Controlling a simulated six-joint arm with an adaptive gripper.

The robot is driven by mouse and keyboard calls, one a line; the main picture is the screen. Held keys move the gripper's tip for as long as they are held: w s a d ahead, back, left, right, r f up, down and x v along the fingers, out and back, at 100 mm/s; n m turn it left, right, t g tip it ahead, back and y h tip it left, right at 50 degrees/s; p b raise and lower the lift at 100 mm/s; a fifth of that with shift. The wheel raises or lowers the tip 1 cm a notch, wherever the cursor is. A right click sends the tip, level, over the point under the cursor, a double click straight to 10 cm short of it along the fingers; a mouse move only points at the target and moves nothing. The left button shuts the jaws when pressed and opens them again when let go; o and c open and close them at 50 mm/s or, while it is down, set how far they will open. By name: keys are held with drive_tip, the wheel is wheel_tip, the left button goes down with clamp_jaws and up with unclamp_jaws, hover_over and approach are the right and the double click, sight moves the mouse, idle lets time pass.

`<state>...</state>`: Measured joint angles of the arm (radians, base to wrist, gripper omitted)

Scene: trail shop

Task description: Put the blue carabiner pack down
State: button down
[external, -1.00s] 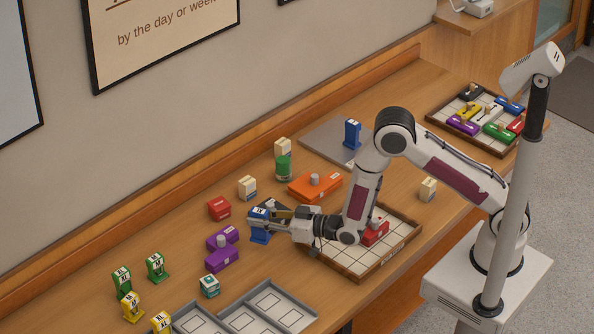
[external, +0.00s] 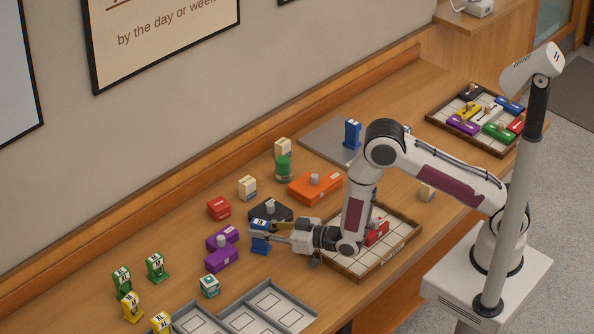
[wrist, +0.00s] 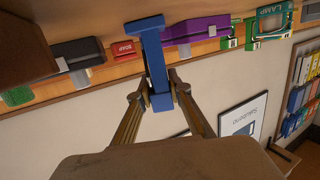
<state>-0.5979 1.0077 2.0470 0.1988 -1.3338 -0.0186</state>
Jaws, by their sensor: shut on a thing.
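My gripper (external: 270,234) is shut on a blue carabiner pack (external: 260,245), which it holds upright near the middle of the table. In the external view the pack is beside the purple packs and in front of a black block. In the wrist view the blue pack (wrist: 153,55) stands between the two fingertips (wrist: 160,92). I cannot tell whether its base touches the table. Another blue pack (external: 352,134) stands on a grey mat (external: 322,139) farther back.
Purple packs (external: 222,259), a black block (external: 270,211) and a red box (external: 219,208) are close by. A wooden tray (external: 337,264) with a red item (external: 376,232) lies beneath my arm. Grey trays (external: 292,314) are at the front. Bare wood shows between the held pack and the grey trays.

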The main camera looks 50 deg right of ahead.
drive_tip(key=c, duration=1.8)
unclamp_jaws()
drive_tip(key=shift+c, duration=0.2)
drive_tip(key=shift+r, duration=0.1)
drive_tip(key=shift+v, duration=1.45)
wheel_tip(320, 180, up, 7)
drive_tip(key=shift+d+r, duration=0.1)
